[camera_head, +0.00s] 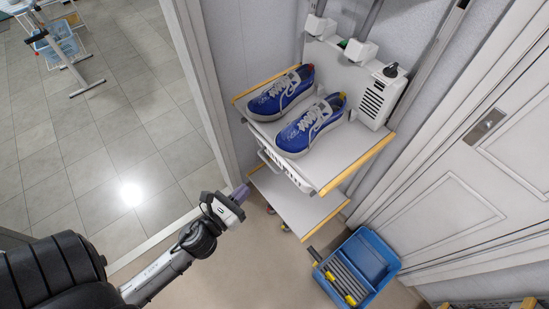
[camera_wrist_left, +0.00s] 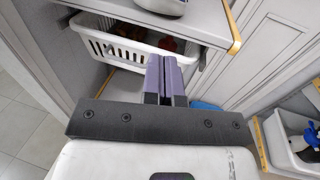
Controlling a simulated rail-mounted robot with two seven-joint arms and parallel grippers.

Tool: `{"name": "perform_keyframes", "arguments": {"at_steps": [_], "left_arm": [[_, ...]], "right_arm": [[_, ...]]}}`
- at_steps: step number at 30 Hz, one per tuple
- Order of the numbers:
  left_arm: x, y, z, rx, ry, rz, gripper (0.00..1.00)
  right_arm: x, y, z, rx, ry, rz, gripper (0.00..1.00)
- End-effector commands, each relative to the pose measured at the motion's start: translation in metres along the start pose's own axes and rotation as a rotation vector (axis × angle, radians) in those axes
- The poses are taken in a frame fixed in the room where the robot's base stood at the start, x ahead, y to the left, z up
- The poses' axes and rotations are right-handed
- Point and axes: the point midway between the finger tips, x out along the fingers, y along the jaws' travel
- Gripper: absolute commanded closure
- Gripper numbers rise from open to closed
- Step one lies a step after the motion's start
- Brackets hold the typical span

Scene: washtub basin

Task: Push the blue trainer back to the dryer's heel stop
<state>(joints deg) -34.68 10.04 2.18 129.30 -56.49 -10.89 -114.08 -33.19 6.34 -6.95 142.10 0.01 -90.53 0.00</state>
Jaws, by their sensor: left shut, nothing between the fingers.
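Two blue trainers with white laces stand side by side on a white shelf (camera_head: 345,155) in the head view. The left trainer (camera_head: 283,95) has a red heel tab, the right trainer (camera_head: 312,127) a yellow one. Their heels point toward the white dryer (camera_head: 376,98) at the back; I cannot single out a heel stop. My left gripper (camera_head: 243,192) is shut and empty, below and in front of the shelf, apart from both trainers. In the left wrist view its purple fingers (camera_wrist_left: 165,75) are together, and a shoe's edge (camera_wrist_left: 160,5) shows at the top. My right gripper is out of view.
A white basket (camera_wrist_left: 120,43) hangs under the shelf, close ahead of the fingers. A lower shelf (camera_head: 298,205) lies beneath. A blue crate (camera_head: 385,275) stands on the floor at right. A door frame (camera_head: 203,85) is at left and a panelled door (camera_head: 465,190) at right.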

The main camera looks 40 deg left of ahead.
Motion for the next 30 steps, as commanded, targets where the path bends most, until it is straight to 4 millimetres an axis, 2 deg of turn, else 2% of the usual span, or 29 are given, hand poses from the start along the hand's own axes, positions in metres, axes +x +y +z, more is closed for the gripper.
{"name": "perform_keyframes", "arguments": {"at_steps": [5, 18, 24, 30], "left_arm": [[0.021, 0.000, 0.003, 0.010, -0.005, -0.003, 1.00], [0.101, 0.000, 0.002, 0.007, -0.003, -0.002, 1.00], [0.124, -0.001, 0.001, 0.005, -0.002, -0.002, 1.00], [0.135, -0.001, 0.001, 0.005, -0.002, -0.002, 1.00]], "right_arm": [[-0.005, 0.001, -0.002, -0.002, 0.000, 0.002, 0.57], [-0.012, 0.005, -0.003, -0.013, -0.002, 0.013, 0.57], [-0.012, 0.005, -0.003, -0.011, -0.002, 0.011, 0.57], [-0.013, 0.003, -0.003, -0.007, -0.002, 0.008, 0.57]]}}
